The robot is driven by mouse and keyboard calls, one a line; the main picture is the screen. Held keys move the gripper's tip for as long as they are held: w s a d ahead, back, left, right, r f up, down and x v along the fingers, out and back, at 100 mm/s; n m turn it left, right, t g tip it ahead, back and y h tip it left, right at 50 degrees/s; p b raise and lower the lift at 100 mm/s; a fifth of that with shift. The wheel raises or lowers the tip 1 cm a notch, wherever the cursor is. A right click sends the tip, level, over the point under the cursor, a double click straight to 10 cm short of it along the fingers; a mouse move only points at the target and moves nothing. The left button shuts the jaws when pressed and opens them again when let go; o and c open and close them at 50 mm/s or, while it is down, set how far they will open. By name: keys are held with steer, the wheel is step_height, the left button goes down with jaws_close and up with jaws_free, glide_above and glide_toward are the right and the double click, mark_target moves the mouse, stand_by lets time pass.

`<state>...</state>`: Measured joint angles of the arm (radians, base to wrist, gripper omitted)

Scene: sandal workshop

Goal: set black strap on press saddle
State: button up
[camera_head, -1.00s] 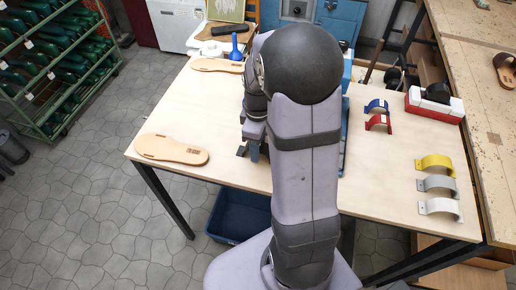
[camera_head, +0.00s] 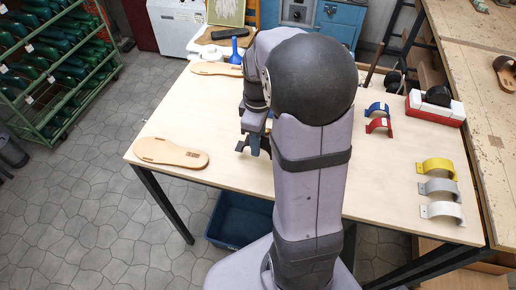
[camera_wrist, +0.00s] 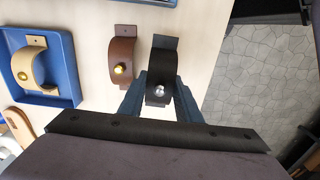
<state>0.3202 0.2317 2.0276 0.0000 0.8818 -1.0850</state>
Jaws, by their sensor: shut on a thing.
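The black strap (camera_wrist: 161,62) is an arched band with a silver stud, seen in the wrist view. My gripper (camera_wrist: 160,78) is shut on it, with one dark blue finger on each side. Its flat end tab points away from the gripper. In the head view my gripper (camera_head: 254,143) shows just left of my arm, low over the table; the strap is mostly hidden there.
A brown strap (camera_wrist: 122,52) with a gold stud lies left of the black one. A tan strap (camera_wrist: 35,62) lies in a blue tray (camera_wrist: 68,62). Sandal soles (camera_head: 170,152) and coloured arched straps (camera_head: 436,169) lie on the table (camera_head: 230,175).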

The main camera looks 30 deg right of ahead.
step_height(320, 180, up, 6)
steer(key=shift+f+b, duration=0.1)
steer(key=shift+b, duration=0.3)
steer(key=shift+s+d+r+p, duration=0.1)
steer(key=shift+d+r+p, duration=0.1)
steer(key=shift+p, duration=0.1)
steer(key=shift+m, duration=0.4)
steer(key=s+d+p, duration=0.2)
steer(key=d, duration=0.3)
steer(key=s+d+p, duration=0.2)
steer(key=d+p, duration=0.1)
steer(key=d, duration=0.3)
steer(key=s+d+r+p, duration=0.1)
steer(key=s+d+p, duration=0.1)
steer(key=d, duration=0.3)
steer(key=shift+s+d+p, duration=0.3)
steer(key=shift+s+d, duration=0.05)
steer(key=shift+s, duration=0.1)
steer(key=shift+s+d+n, duration=0.2)
steer(key=shift+d+n, duration=0.3)
steer(key=shift+d, duration=0.15)
step_height(320, 180, down, 4)
steer(key=b, duration=0.4)
steer(key=shift+f+b, duration=1)
steer(key=shift+f, duration=0.9)
